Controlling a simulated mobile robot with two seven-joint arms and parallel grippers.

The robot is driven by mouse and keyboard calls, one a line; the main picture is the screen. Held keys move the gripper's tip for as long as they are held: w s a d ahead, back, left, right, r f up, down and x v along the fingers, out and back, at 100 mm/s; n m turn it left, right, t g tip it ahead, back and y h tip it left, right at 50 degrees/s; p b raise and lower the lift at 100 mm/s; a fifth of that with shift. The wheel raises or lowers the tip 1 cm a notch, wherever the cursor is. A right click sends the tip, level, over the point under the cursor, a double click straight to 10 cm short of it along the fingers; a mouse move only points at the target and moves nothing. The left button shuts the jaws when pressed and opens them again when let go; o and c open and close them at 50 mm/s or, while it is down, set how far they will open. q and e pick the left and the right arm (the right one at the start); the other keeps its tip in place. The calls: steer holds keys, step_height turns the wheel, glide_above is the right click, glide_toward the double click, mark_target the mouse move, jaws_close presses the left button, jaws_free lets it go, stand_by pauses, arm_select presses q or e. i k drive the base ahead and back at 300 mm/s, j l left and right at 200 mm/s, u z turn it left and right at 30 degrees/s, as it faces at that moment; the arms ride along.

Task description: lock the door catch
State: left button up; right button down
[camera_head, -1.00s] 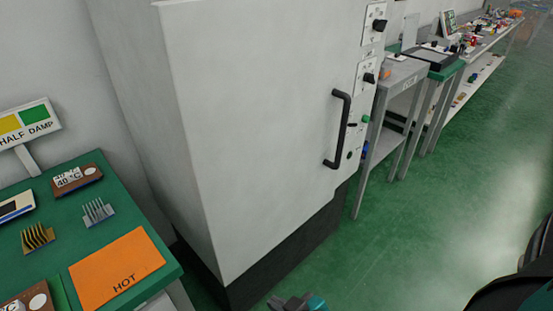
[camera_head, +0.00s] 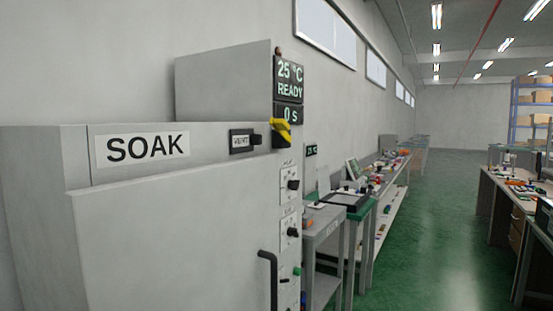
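A tall grey cabinet marked SOAK (camera_head: 145,148) fills the left of the head view. Its door (camera_head: 170,245) is a pale slab below the sign panel, with a dark bar handle (camera_head: 268,275) near its right edge. I cannot tell whether the door is fully closed. A yellow lever (camera_head: 281,127) on a dark block sits at the cabinet's upper right corner, just above the door's top edge. It looks like the catch, and it slants slightly. Neither of my grippers is in this view.
Displays reading 25 °C READY (camera_head: 290,79) and 0 s stand above the yellow lever. Black knobs (camera_head: 293,185) line the panel right of the door. Cluttered benches (camera_head: 335,215) run along the wall beyond. The green floor aisle (camera_head: 440,245) is clear.

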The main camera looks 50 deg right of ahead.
mark_target(280, 126)
steer(key=z, duration=1.55)
